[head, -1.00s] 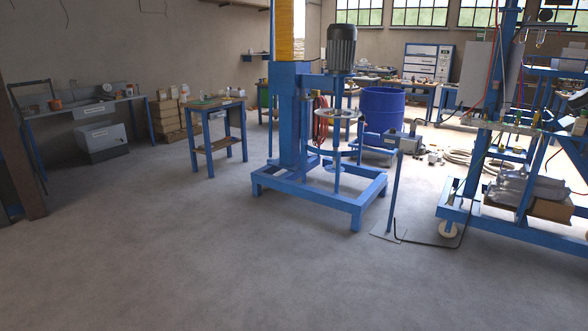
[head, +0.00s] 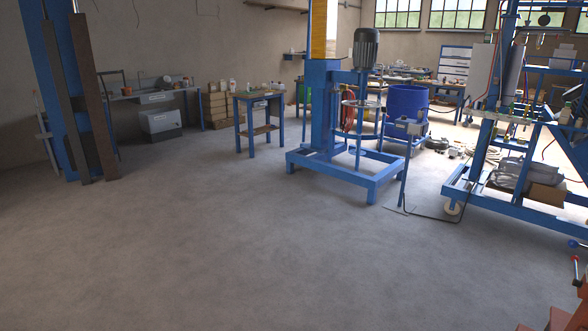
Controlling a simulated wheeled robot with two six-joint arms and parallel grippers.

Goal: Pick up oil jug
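I cannot make out an oil jug for certain. Small items (head: 253,90), too small to identify, stand on a small blue table (head: 238,124) left of the mixer. More small items lie on the long bench at the far left and on the benches at the back. Neither of my grippers is in view.
A blue disperser mixer (head: 320,165) stands centre right, with a blue drum (head: 408,105) behind it. A blue wheeled frame (head: 510,205) fills the right. A pillar (head: 62,100) stands at the left. Red-orange parts (head: 566,318) show bottom right. The front floor is clear.

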